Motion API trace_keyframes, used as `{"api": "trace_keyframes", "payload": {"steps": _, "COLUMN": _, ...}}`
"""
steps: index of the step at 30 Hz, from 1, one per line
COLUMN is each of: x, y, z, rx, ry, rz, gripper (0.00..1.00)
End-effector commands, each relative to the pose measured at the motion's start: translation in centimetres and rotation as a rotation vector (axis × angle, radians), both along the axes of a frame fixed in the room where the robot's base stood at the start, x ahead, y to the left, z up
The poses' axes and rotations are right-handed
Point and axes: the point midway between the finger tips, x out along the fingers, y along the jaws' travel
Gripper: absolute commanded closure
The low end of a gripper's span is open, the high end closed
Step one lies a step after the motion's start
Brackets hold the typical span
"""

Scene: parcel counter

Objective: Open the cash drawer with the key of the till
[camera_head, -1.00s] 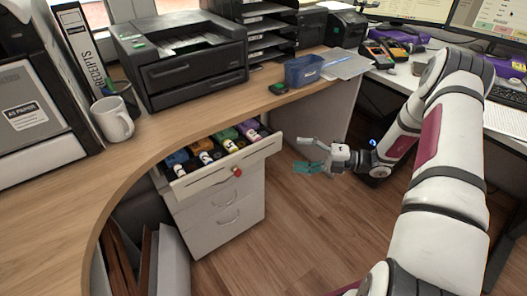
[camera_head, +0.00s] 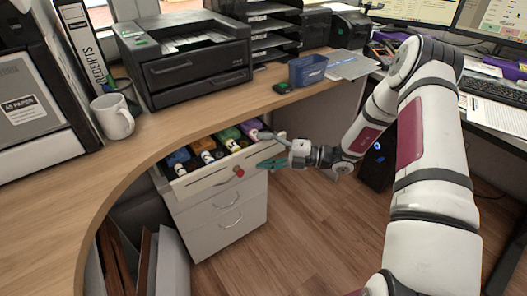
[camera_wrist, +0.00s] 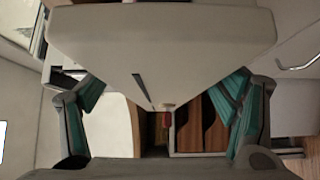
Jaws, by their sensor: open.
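The cash drawer (camera_head: 210,174) is the top drawer of a white pedestal under the counter, and it stands pulled out with its coloured contents showing. A small red key-like piece (camera_head: 239,172) sticks out of its front; a red piece also shows in the wrist view (camera_wrist: 166,119). My gripper (camera_head: 264,150) is open at the right end of the drawer front, to the right of the red piece. In the wrist view its teal-padded fingers (camera_wrist: 163,105) are spread on both sides of a pale panel. I cannot tell whether they touch it.
The curved wooden counter (camera_head: 170,135) overhangs the drawer's back. On it are a white mug (camera_head: 113,118), a printer (camera_head: 185,62) and a blue box (camera_head: 307,70). Upright boards (camera_head: 165,262) stand left of the pedestal. The floor (camera_head: 300,225) in front is clear.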

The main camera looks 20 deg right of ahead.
Motion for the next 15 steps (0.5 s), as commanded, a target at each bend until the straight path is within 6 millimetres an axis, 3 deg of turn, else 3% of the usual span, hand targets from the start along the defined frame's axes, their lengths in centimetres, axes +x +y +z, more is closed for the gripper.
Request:
{"api": "trace_keyframes", "payload": {"steps": 3, "x": -0.02, "y": -0.01, "z": 0.0, "rx": 0.0, "ry": 0.0, "rz": 0.0, "gripper": 0.19}}
{"api": "trace_keyframes", "payload": {"steps": 12, "x": -0.03, "y": -0.03, "z": 0.0, "rx": 0.0, "ry": 0.0, "rz": 0.0, "gripper": 0.87}}
{"api": "trace_keyframes", "payload": {"steps": 15, "x": -0.07, "y": -0.04, "z": 0.01, "rx": 0.0, "ry": 0.0, "rz": 0.0, "gripper": 0.9}}
